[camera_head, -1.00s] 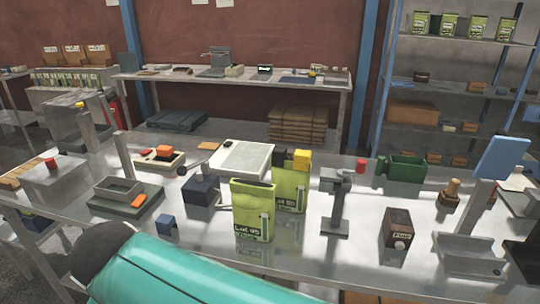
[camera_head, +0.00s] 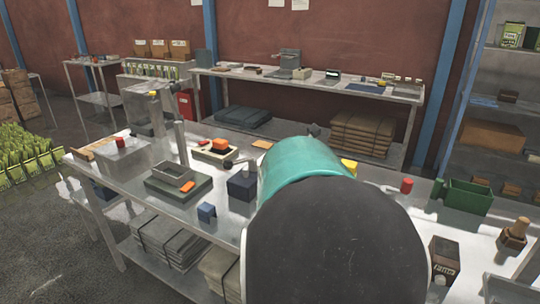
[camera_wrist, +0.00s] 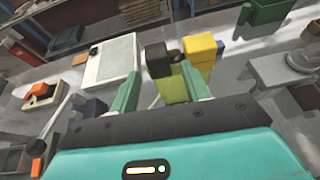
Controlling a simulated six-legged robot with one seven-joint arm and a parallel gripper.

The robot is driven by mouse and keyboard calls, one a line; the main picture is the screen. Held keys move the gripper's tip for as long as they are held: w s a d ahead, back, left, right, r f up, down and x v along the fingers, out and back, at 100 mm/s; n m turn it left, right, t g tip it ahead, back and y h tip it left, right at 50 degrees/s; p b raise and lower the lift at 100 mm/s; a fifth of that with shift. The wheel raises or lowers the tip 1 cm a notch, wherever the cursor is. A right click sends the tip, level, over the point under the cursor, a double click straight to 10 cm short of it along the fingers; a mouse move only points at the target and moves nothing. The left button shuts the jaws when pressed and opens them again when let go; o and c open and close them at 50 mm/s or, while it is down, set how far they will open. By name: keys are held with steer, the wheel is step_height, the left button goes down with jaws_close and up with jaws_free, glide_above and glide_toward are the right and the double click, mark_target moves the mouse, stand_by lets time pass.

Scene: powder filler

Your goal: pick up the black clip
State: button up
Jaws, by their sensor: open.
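The black clip (camera_wrist: 158,59) is a dark block at the top of the green bag (camera_wrist: 174,86) in the wrist view. A yellow clip (camera_wrist: 201,50) stands close to its right. My gripper (camera_wrist: 160,90) is open, with pale green fingers apart and nothing seen held between them. The black clip shows ahead of the fingers, roughly between their lines; the exact distance is hard to tell. In the head view my arm hides the black clip and bags; only a bit of the yellow clip (camera_head: 349,167) shows past it.
A pale flat tray (camera_wrist: 112,62) lies left of the clips. A dark blue block (camera_head: 242,184), a grey-green fixture (camera_head: 160,190) and a small blue bracket (camera_head: 206,212) stand on the metal table. A green bin (camera_head: 468,196) and a red cylinder (camera_head: 406,186) are to the right.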

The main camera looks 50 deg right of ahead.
steer(key=x, duration=1)
steer(key=shift+w+a+f, duration=0.15)
steer(key=shift+w+f, duration=0.05)
steer(key=shift+w, duration=0.1)
steer(key=c, duration=0.7)
steer(key=shift+r, duration=0.1)
steer(key=shift+c, duration=0.2)
